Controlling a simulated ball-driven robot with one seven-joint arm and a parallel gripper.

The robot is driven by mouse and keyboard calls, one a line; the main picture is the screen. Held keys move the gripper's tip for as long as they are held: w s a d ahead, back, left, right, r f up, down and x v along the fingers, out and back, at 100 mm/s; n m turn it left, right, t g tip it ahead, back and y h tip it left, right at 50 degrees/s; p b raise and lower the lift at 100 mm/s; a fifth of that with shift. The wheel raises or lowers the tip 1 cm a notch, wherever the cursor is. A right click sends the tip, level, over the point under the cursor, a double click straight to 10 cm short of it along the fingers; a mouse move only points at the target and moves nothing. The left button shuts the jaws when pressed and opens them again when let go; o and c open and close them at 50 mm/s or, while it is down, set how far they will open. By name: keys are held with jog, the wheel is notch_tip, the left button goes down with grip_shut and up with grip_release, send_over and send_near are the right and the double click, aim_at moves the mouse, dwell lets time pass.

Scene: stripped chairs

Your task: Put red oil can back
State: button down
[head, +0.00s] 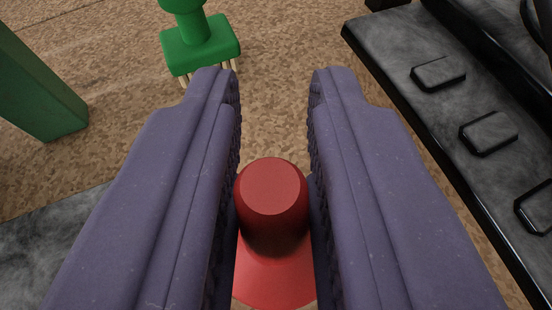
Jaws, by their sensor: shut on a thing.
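My gripper (274,110) has two purple-grey fingers reaching up from the bottom of the head view. It is shut on the red oil can (272,190). The can's rounded, flat-topped upper part is between the fingers, with a wider red cone below it. The fingertips extend past the can toward the top of the picture.
A green brush-like object (200,42) with pale bristles stands beyond the fingertips. A green block (38,88) is at left. A black tray-like object with raised pads (400,50) runs along the right. A grey slab (50,245) lies at lower left. Brown speckled surface (290,40) shows between them.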

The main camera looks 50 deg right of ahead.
jog(key=c, duration=1.4)
grip_release()
jog(key=shift+f, duration=0.15)
jog(key=o, duration=0.4)
jog(key=shift+s+a+r, duration=0.1)
jog(key=shift+a+r, duration=0.1)
jog(key=shift+r, duration=0.1)
jog(key=p+v, duration=0.8)
jog(key=v, duration=0.3)
jog(key=shift+s+a, duration=0.2)
jog(key=shift+s, duration=0.05)
